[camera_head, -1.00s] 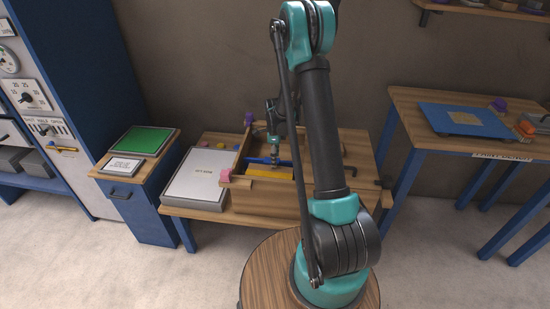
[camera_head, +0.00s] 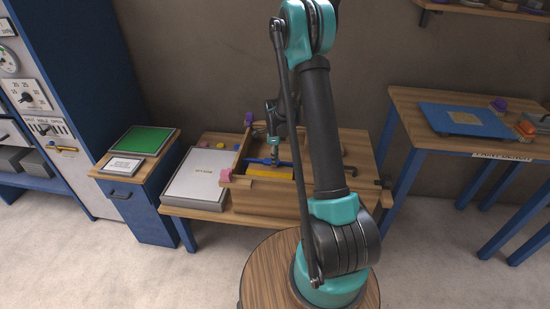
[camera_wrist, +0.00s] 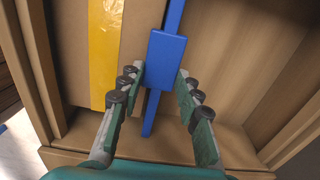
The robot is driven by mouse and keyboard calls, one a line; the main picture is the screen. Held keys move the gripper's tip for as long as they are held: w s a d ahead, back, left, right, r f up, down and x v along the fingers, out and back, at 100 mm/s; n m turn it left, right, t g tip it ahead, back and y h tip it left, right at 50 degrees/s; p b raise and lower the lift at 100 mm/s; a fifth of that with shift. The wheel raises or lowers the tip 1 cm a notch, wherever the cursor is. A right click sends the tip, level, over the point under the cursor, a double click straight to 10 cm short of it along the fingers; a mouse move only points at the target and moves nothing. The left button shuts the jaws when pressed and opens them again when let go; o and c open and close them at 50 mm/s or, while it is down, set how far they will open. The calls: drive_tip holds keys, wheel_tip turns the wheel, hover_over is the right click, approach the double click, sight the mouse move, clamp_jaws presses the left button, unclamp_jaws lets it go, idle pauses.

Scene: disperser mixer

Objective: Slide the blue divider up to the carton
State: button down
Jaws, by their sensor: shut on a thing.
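The blue divider (camera_wrist: 166,60) is a thin bar with a wider block, standing in a wooden box (camera_wrist: 235,140). The head view also shows the divider (camera_head: 257,161), partly covered by my arm. The brown carton (camera_wrist: 68,60) with yellow tape (camera_wrist: 105,55) lies left of the divider in the wrist view. In the head view, the yellow tape (camera_head: 268,173) shows just in front of the divider. My gripper (camera_wrist: 158,80) is shut on the divider's block, one finger on each side. Divider and carton look very close; I cannot tell whether they touch.
The wooden box walls stand close around my gripper. A white-topped case (camera_head: 200,180) is left of the box on the same table. The wrist view shows bare floor of the box right of the divider.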

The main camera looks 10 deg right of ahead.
drive_tip(key=c, duration=1)
unclamp_jaws()
drive_tip(key=shift+c, duration=0.2)
drive_tip(key=shift+r, duration=0.1)
wheel_tip(320, 180, up, 12)
drive_tip(key=s+d+r+n+t, duration=0.1)
drive_tip(key=s+n+t, duration=0.1)
drive_tip(key=s+n, duration=0.8)
drive_tip(key=s+d+r+n+t, duration=0.2)
drive_tip(key=s+n, duration=0.9)
drive_tip(key=s, duration=0.8)
drive_tip(key=shift+s+n, duration=0.3)
drive_tip(key=shift+s, duration=0.1)
